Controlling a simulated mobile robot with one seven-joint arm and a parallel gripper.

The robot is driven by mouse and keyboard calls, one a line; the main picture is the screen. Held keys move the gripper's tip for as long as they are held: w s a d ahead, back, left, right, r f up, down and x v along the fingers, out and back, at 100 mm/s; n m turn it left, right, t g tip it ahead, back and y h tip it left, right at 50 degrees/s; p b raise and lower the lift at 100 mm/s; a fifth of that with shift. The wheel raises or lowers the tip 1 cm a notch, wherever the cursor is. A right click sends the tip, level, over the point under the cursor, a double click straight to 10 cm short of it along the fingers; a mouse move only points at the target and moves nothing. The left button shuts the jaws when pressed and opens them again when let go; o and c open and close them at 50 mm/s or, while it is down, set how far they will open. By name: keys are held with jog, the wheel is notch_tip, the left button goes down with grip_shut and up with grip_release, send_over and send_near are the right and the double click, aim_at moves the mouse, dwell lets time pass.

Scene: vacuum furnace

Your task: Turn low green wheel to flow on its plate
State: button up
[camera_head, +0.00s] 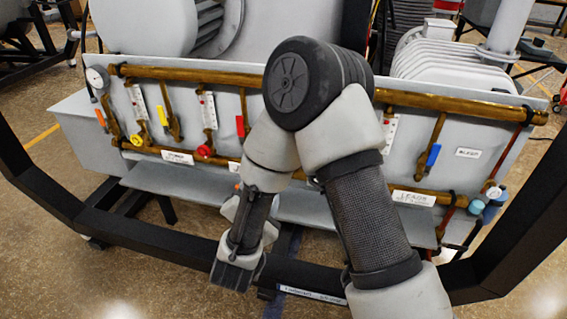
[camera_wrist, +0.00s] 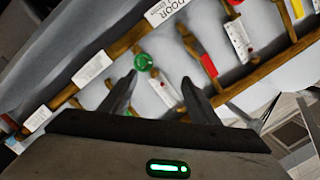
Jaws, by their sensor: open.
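The green wheel (camera_wrist: 142,62) sits on a brass pipe in the wrist view, ahead of my gripper and left of the middle between its fingers. A white plate (camera_wrist: 166,92) with small red marks lies just below and right of the wheel, and its text is too small to read. My gripper (camera_wrist: 160,78) is open and empty, its two dark fingers spread, and I see no contact with the wheel. In the head view my gripper (camera_head: 235,275) hangs low in front of the panel. My arm hides the green wheel there.
Brass pipes (camera_head: 190,76) run along the grey panel. A yellow wheel (camera_head: 137,140), a red wheel (camera_head: 205,151), a red lever (camera_wrist: 208,65) and a blue lever (camera_head: 433,155) stick out from it. A black frame bar (camera_head: 130,235) crosses in front.

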jog(key=s+f+m+t+h+b, duration=0.1)
jog(key=s+f+h, duration=0.1)
jog(key=s+f, duration=0.2)
jog(key=x, duration=1.1)
jog(key=d+x, duration=0.1)
jog(key=x, duration=0.5)
jog(key=shift+w, duration=0.2)
jog(key=shift+c, duration=0.5)
jog(key=c, duration=1)
jog(key=shift+o, duration=0.2)
